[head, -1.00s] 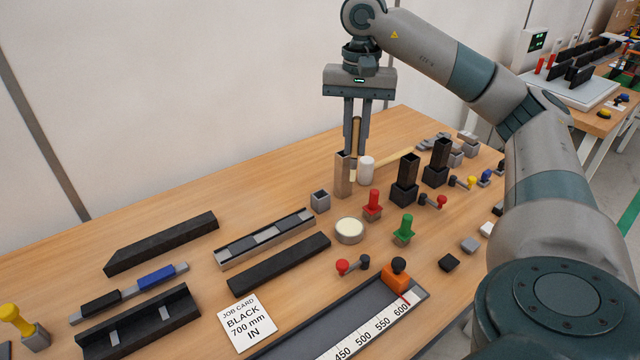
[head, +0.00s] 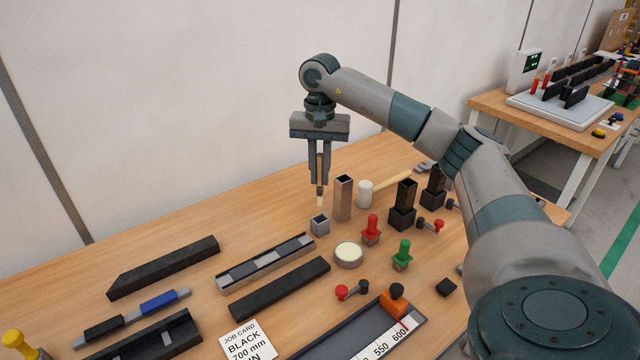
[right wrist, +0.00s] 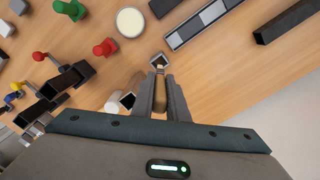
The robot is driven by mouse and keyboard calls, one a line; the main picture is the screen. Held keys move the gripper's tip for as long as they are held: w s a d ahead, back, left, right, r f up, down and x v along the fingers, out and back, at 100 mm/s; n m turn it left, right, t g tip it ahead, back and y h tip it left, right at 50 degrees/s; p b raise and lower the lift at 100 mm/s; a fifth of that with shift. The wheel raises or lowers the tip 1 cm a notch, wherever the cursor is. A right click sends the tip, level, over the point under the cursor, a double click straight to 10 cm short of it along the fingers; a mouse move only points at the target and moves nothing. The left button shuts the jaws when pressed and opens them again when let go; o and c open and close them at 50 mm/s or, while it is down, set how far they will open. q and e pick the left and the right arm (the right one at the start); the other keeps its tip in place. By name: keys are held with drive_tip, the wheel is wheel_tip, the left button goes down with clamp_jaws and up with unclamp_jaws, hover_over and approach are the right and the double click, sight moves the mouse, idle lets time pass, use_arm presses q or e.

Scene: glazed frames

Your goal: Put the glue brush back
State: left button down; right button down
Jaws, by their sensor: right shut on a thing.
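A tall brown square tube (head: 343,200), open at the top, stands just right of the brush. My left gripper is out of view.
A white cylinder (head: 364,194) and black square holders (head: 403,207) stand right of the tube. A round pale-topped tin (head: 348,255), a red piece (head: 371,230) and a channel with grey segments (head: 266,262) lie nearer. The table behind and left of the cup is clear.

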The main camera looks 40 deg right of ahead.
sight(320, 187)
drive_tip(key=shift+f+p, duration=0.45)
drive_tip(key=shift+f, duration=0.1)
wheel_tip(320, 187, down, 3)
drive_tip(key=shift+r+p, duration=0.2)
drive_tip(key=shift+p, duration=0.4)
drive_tip(key=shift+f, duration=0.1)
drive_tip(key=shift+f+b, duration=0.35)
drive_tip(key=shift+f, duration=0.05)
drive_tip(key=shift+f, duration=0.1)
drive_tip(key=c, duration=1.7)
unclamp_jaws()
drive_tip(key=shift+c, duration=0.2)
